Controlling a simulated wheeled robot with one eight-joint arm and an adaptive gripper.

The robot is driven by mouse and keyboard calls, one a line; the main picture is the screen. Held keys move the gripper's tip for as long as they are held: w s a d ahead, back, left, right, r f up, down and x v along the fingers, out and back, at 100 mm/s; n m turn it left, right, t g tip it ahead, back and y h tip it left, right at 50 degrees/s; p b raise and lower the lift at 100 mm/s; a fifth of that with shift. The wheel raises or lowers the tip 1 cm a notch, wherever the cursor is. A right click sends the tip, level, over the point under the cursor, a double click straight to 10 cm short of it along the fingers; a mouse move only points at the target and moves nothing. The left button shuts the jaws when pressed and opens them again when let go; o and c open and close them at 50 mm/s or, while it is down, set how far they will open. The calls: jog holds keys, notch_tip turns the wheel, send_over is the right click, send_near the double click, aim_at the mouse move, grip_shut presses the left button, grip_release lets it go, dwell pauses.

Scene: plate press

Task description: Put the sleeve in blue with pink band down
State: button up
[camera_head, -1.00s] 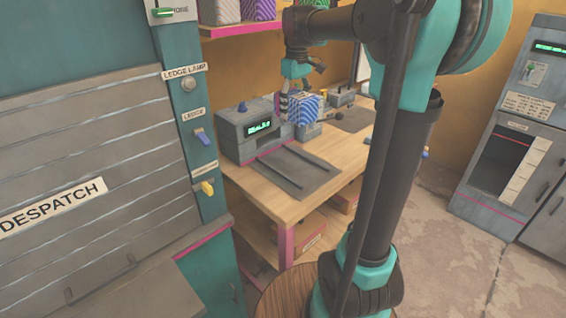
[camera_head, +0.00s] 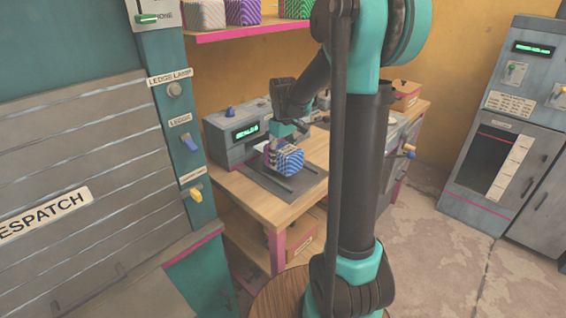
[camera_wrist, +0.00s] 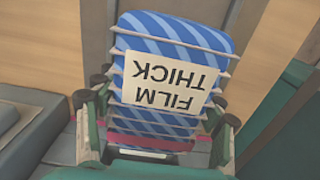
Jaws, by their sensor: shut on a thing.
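The sleeve in blue with pink band (camera_head: 289,162) is held in my gripper (camera_head: 273,156) at the dark mat (camera_head: 255,170) on the bench. In the wrist view the sleeve (camera_wrist: 180,35) has light-blue diagonal stripes and thin pale cords around it. Its cream label (camera_wrist: 160,78) reads "FILM THICK" upside down, and a pink band (camera_wrist: 150,142) shows at the near end. My gripper (camera_wrist: 155,118) is shut on the sleeve, with a finger at each side. The sleeve appears low over the mat between two dark rails; I cannot tell whether it touches.
A grey machine (camera_head: 226,139) with a green display stands behind the mat. A pink-edged shelf (camera_head: 240,32) with striped packs hangs above. The wall panel with switches (camera_head: 188,150) is to the left. The wooden bench front (camera_head: 243,191) is bare.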

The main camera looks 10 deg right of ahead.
jog(key=shift+f, duration=0.85)
jog(key=shift+f, duration=0.1)
jog(key=o, duration=1.5)
notch_tip(320, 180, up, 12)
jog(key=shift+r, duration=0.1)
jog(key=shift+s, duration=0.1)
